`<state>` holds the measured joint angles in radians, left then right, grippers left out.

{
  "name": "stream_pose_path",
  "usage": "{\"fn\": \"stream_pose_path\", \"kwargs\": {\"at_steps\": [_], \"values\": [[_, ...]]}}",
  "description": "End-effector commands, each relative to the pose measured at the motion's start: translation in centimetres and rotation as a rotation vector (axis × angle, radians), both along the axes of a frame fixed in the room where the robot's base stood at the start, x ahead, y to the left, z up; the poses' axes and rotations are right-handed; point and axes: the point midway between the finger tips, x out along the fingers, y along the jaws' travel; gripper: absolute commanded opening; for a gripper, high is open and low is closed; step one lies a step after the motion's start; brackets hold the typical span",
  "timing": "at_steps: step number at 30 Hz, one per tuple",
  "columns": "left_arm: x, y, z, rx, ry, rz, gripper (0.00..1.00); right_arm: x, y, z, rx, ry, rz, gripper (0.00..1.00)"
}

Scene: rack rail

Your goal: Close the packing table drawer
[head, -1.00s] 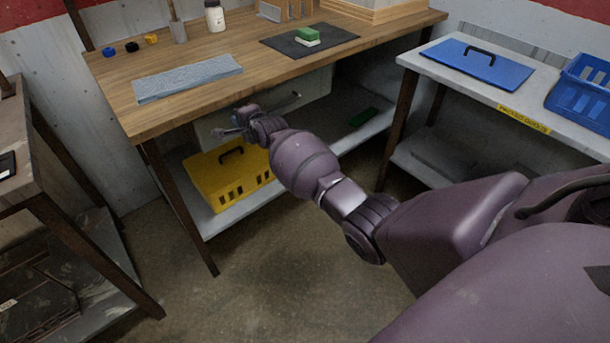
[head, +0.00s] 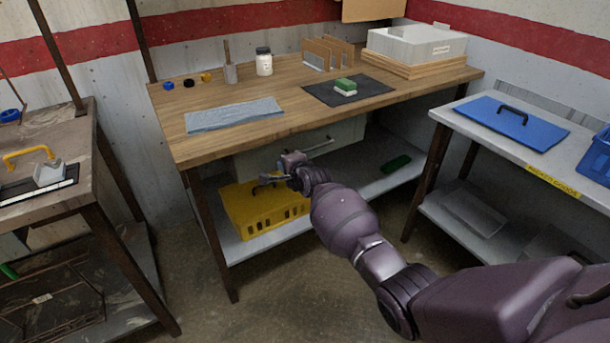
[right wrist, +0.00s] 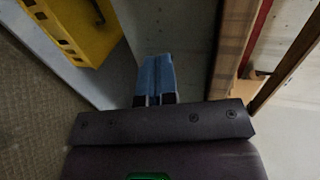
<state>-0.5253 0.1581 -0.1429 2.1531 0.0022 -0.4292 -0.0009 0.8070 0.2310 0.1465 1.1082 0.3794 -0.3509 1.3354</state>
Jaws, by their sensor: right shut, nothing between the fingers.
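The packing table's wooden top (head: 290,112) spans the middle of the head view. Below its front edge is the drawer's pale front (head: 345,133), with a slim metal handle (head: 318,146). I cannot tell how far out the drawer stands. My right gripper (head: 263,183) is below and left of the handle, in front of the drawer's lower left part and above the yellow crate. It is shut and empty. Its blue fingertips (right wrist: 156,76) are together in the right wrist view; contact with the drawer is not visible. My left gripper is out of view.
The yellow crate (head: 265,222) sits on the table's lower shelf (head: 238,243). A side table (head: 470,117) with a blue lid (head: 520,122) stands right. A dark workbench (head: 85,200) stands left. Open floor (head: 265,300) lies in front.

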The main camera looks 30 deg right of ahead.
Motion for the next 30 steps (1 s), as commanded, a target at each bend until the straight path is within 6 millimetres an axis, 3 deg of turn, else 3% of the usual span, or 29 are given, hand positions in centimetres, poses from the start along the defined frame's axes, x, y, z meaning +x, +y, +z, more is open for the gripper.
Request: {"fn": "stream_pose_path", "kwargs": {"at_steps": [1,9,15,26,30], "values": [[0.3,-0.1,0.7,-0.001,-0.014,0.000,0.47,-0.8,0.0,0.9,0.002,-0.006,-0.001,0.00],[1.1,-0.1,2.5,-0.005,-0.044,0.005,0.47,-4.6,-0.4,1.8,0.002,-0.002,-0.001,0.00],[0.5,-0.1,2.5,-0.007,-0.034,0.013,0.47,-6.5,-0.5,2.0,0.002,0.001,0.000,0.00],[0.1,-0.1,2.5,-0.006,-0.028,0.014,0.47,-7.3,-0.6,1.8,-0.014,0.005,0.005,0.00],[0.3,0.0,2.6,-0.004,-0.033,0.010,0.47,-7.3,-0.6,1.8,-0.132,-0.005,0.040,0.00]]}}
